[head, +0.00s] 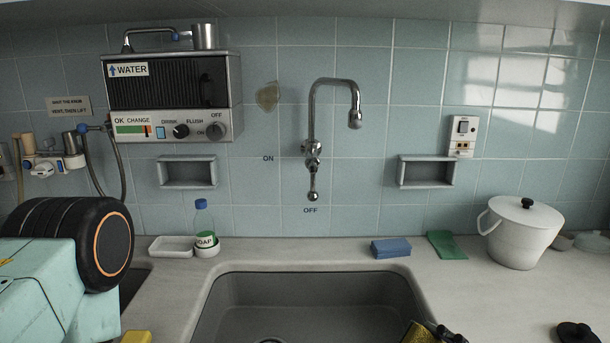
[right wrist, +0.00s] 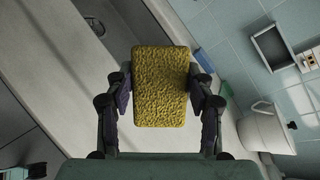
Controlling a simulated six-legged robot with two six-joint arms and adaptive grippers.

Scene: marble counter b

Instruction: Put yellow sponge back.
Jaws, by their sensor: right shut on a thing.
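The yellow sponge (right wrist: 160,88) is upright between the two fingers of my right gripper (right wrist: 160,92), which is shut on its sides. In the head view, a corner of the sponge (head: 420,334) and the gripper (head: 448,334) show at the bottom edge, over the right front of the sink; the rest is cut off. A shallow white tray (head: 172,252) stands behind the sink at left and looks empty. Two wall niches (head: 187,184), (head: 427,184) also look empty. My left arm enters at left, but its gripper is out of view.
A soap bottle (head: 204,222) stands beside the tray. A white lidded pot (head: 522,238) stands farther right. A faucet (head: 333,85) overhangs from the wall.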

